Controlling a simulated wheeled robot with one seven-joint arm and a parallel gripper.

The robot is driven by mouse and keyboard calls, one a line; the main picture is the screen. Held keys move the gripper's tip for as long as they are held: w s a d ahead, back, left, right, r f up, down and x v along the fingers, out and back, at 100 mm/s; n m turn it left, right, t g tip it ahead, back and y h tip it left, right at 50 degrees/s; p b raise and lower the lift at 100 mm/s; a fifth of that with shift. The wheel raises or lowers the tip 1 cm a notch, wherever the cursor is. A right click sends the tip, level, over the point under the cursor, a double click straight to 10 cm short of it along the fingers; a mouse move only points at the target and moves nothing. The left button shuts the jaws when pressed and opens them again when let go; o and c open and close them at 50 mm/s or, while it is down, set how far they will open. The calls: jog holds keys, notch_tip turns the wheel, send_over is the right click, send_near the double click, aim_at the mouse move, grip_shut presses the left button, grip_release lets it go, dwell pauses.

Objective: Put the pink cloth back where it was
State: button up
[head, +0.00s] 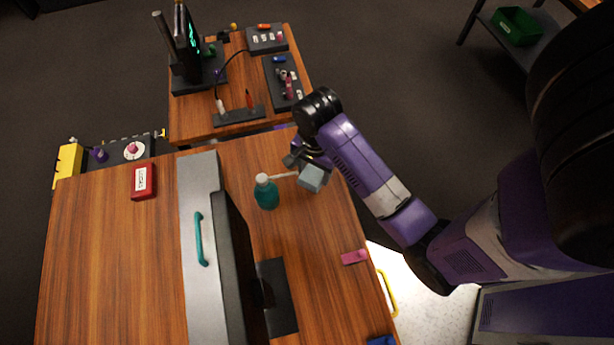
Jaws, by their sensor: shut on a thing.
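A small flat pink piece (354,257), which could be the pink cloth, lies at the right edge of the wooden table (110,250). My gripper (308,170) is above the table's far right part, well beyond the pink piece and apart from it.
A teal bottle (266,193) with a white spout stands just left of my gripper. A grey panel (200,290) with a teal handle stands mid-table. A red box (144,181) is at left. A smaller table (190,125) behind holds dark trays and a screen.

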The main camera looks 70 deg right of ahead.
aim_at(307, 175)
jog(key=shift+w+a, duration=0.15)
jog(key=shift+w, duration=0.1)
jog(key=shift+w+a+f, duration=0.35)
jog(key=shift+w+a, duration=0.15)
notch_tip(307, 175, down, 2)
jog(key=shift+f+p, duration=0.1)
jog(key=shift+p, duration=0.2)
jog(key=shift+f, duration=0.3)
jog(key=shift+f, duration=0.1)
jog(key=o, duration=1.2)
